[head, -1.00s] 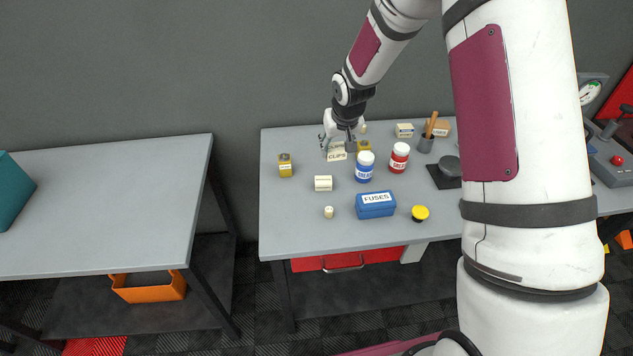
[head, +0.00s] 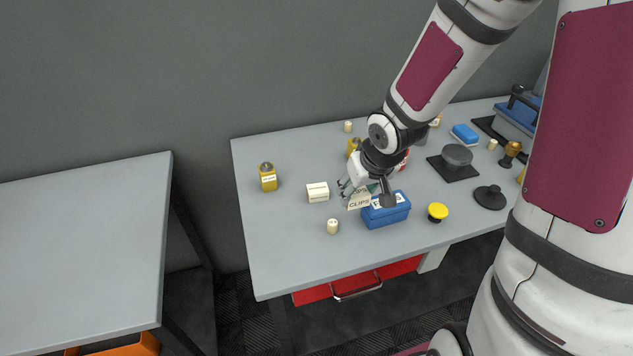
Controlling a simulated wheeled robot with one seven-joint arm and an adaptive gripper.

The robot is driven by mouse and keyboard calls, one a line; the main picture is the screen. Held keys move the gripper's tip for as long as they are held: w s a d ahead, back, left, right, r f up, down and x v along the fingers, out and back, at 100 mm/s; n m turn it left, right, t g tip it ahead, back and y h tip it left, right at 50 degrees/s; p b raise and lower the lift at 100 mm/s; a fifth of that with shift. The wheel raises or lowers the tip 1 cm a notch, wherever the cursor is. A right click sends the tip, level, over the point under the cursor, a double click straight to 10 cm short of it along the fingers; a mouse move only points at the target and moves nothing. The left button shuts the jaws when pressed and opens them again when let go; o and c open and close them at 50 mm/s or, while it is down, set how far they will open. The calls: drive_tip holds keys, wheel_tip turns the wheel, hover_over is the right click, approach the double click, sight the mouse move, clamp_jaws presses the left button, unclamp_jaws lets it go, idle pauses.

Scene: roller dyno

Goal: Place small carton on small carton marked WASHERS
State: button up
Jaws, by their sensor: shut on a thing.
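My gripper (head: 352,190) is shut on a small cream carton marked CLIPS (head: 359,202). The carton appears in front of the left end of the blue FUSES box (head: 388,211); whether it touches it I cannot tell. Another small cream carton (head: 317,192) lies on the table just left of my gripper. Its label is too small to read, so I cannot tell whether it is the one marked WASHERS. My arm hides part of the table behind the gripper.
A yellow bottle-like container (head: 268,177) stands at left. A small cream cylinder (head: 332,227) and a yellow-topped button (head: 437,212) stand near the front. A dark round-topped fixture (head: 457,159) is to the right. The table's front left is clear.

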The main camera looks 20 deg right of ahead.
drive_tip(key=w+a, duration=0.1)
drive_tip(key=w, duration=0.3)
drive_tip(key=w+a+f+b, duration=0.1)
drive_tip(key=w+a, duration=0.1)
drive_tip(key=w, duration=0.2)
drive_tip(key=w+a, duration=0.2)
drive_tip(key=w, duration=0.2)
drive_tip(key=shift+a+f, duration=0.15)
drive_tip(key=shift+a, duration=0.05)
drive_tip(key=shift+f+b, duration=0.4)
drive_tip(key=shift+f, duration=1.35)
drive_tip(key=shift+f, duration=0.2)
drive_tip(key=o, duration=1.2)
drive_tip(key=shift+r, duration=0.1)
